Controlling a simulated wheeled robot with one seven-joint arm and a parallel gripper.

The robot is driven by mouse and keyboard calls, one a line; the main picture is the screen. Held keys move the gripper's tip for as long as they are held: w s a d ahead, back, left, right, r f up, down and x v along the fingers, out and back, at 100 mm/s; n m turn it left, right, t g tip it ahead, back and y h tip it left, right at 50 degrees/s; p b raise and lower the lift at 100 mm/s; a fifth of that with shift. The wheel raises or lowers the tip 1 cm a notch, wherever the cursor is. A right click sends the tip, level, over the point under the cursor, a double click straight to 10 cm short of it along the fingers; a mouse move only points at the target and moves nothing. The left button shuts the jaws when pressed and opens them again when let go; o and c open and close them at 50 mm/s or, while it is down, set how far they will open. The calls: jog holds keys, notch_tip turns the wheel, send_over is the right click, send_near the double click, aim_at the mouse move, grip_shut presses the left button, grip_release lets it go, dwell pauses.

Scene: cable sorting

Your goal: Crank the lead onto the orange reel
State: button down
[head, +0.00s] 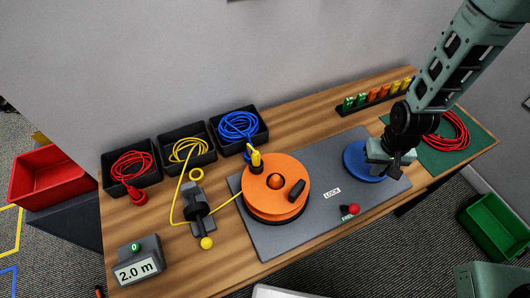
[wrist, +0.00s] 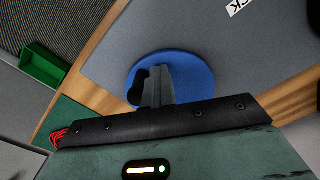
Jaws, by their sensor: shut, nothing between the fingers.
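The orange reel (head: 262,180) sits on the grey plate (head: 330,215), with a black crank handle (head: 297,189) upright near its right edge. A yellow plug (head: 256,159) stands at the reel's back edge. The yellow lead (head: 173,205) runs from the reel's left side to a dark guide (head: 197,226) with a yellow ball knob, and curves up toward a bin. My gripper (head: 393,173) is shut and empty over the blue disc (head: 360,162), well right of the reel. In the wrist view my shut fingers (wrist: 157,85) lie over the blue disc (wrist: 195,75); a black knob (wrist: 138,84) shows beside them.
Bins of red (head: 114,183), yellow (head: 166,159) and blue (head: 260,133) cable stand at the back left. A length counter (head: 138,271) reads 2.0 m. A red knob (head: 353,209) is at the plate's front. Red cable (head: 460,126) lies on a green mat at right.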

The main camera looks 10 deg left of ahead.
jog(key=shift+w+d, duration=0.2)
jog(key=shift+d, duration=0.4)
jog(key=shift+w+d, duration=0.2)
jog(key=shift+d, duration=0.4)
notch_tip(320, 180, up, 7)
jog(key=p, duration=0.5)
jog(key=shift+a, duration=0.1)
